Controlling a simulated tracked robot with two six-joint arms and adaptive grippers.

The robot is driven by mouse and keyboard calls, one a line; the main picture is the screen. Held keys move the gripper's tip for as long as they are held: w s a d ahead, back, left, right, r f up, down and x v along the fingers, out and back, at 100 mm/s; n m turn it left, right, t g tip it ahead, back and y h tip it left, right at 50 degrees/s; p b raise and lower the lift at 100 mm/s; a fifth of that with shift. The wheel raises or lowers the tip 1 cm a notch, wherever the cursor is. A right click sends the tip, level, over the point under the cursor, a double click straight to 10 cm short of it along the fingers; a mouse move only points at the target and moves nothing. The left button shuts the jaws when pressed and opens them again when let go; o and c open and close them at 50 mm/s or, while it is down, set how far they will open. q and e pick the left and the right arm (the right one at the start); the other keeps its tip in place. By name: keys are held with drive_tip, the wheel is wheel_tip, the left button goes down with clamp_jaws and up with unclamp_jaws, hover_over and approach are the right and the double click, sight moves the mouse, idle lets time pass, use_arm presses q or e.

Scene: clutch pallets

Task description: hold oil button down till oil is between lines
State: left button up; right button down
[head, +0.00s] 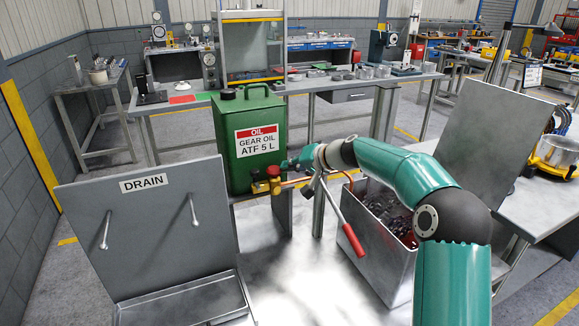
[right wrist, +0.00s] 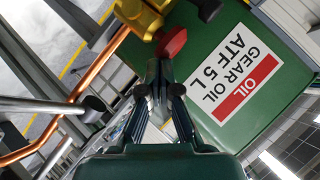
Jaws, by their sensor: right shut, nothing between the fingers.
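The green oil can (head: 250,165), labelled gear oil ATF 5 L, stands behind the work surface; it fills the right of the right wrist view (right wrist: 225,120). A brass valve (head: 262,187) with a red button (head: 273,171) sits at its lower front. The red button (right wrist: 172,43) and valve (right wrist: 140,14) also show in the right wrist view. My right gripper (head: 286,164) is shut and empty, its fingertips (right wrist: 160,66) right at the red button; I cannot tell whether they touch. No oil level or lines can be made out. My left gripper is not in view.
A copper pipe (right wrist: 92,65) runs from the valve. A lever with a red handle (head: 350,238) hangs under my right forearm. An open metal box (head: 372,245) holds parts. A drain panel (head: 150,235) with a tray (head: 185,300) stands at the left.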

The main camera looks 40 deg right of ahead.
drive_tip(key=w+d+r+b+v, duration=0.1)
drive_tip(key=d+v, duration=0.1)
drive_tip(key=v, duration=1)
drive_tip(key=shift+s+r, duration=0.25)
drive_tip(key=shift+d, duration=0.1)
